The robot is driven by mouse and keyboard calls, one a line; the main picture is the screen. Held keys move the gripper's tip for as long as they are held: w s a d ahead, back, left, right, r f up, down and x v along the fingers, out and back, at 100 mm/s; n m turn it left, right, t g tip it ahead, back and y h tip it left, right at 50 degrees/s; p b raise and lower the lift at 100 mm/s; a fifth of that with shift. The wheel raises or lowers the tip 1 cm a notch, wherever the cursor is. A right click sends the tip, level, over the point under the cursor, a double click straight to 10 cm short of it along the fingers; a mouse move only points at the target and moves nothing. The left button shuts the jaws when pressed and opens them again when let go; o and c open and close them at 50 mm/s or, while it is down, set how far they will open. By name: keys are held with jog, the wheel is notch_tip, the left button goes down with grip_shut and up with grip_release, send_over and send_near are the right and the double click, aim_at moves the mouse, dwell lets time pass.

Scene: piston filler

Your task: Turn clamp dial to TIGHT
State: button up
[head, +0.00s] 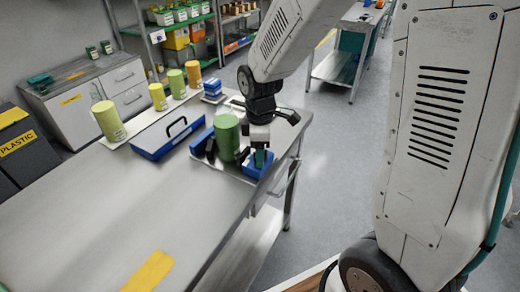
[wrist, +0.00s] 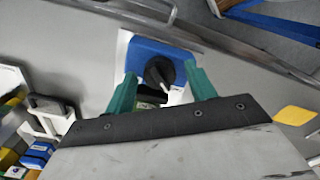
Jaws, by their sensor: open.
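The clamp dial (wrist: 160,72) is a round black knob with a pale pointer line, on top of a blue block (wrist: 140,50) in the wrist view. No TIGHT marking is legible. My gripper (wrist: 160,70) is open, with one green finger on each side of the dial. I cannot tell whether the fingers touch it. In the head view my gripper (head: 261,158) points down over the blue block (head: 256,170) near the bench's right edge, and hides the dial there.
A green cylinder (head: 227,137) stands just left of my gripper. A blue toolbox-like case (head: 168,140) and several green and yellow cylinders stand farther left. The bench (head: 110,215) is clear toward the front, apart from a yellow label (head: 148,271).

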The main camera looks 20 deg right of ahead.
jog(key=shift+c, duration=0.3)
jog(key=c, duration=0.9)
jog(key=m, duration=0.4)
jog(key=shift+m, duration=0.3)
jog(key=m, duration=0.9)
jog(key=shift+w+d, duration=0.1)
jog(key=shift+m, duration=2.2)
